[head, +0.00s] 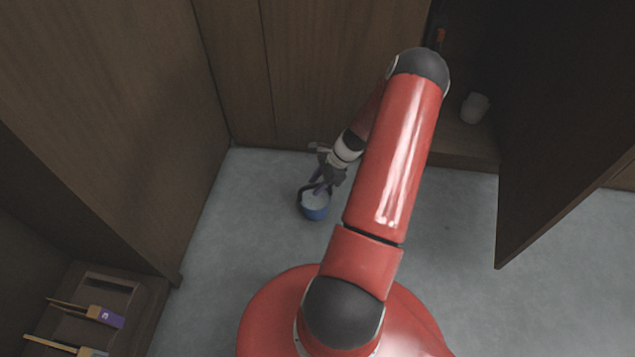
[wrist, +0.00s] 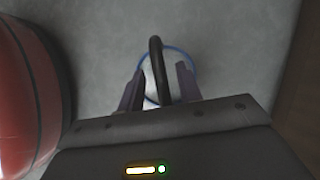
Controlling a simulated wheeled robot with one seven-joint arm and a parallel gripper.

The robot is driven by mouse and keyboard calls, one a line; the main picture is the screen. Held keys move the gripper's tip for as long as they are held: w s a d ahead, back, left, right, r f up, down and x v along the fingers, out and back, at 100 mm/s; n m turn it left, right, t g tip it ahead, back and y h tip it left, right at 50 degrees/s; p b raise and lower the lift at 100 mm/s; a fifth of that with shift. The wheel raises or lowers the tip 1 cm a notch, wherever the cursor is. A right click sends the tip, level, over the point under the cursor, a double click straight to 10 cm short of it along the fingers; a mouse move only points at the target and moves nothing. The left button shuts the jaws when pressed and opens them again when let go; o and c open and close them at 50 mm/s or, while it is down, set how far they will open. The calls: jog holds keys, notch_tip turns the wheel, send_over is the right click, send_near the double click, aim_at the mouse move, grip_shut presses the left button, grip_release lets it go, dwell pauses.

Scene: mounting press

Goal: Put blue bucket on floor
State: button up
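The blue bucket (head: 315,211) is upright, low over or on the grey floor in the head view; I cannot tell whether its base touches. In the wrist view its thin blue rim (wrist: 178,50) shows beyond the fingers. Its dark arched handle (wrist: 156,65) passes between the two fingers of my gripper (wrist: 160,88), with a visible gap on each side. My gripper (head: 322,186) is open, directly above the bucket in the head view. The handle's lower part is hidden behind the gripper body.
Grey floor (head: 250,225) is clear around the bucket. Wooden cabinet fronts stand behind and to the left. Brushes (head: 100,315) lie in an open drawer at lower left.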

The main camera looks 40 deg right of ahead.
jog(key=shift+r, duration=0.25)
jog(key=p+v, duration=0.2)
jog(key=v, duration=1)
jog(key=w+a+r+n+g+h, duration=0.1)
jog(key=a+r+n+h, duration=0.1)
jog(key=a+r+n, duration=0.5)
jog(key=w+a+r+n+h, duration=0.2)
jog(key=a+r+n, duration=0.2)
jog(key=a+r, duration=0.7)
jog(key=s+a+r+n+t+h, duration=0.1)
jog(key=s+a+r+n+t, duration=0.2)
jog(key=s+a+r+n, duration=0.9)
notch_tip(320, 180, up, 2)
jog(key=s+a, duration=0.2)
jog(key=shift+s+a+t+h, duration=0.3)
jog(key=shift+s+h, duration=0.1)
jog(key=shift+r, duration=0.1)
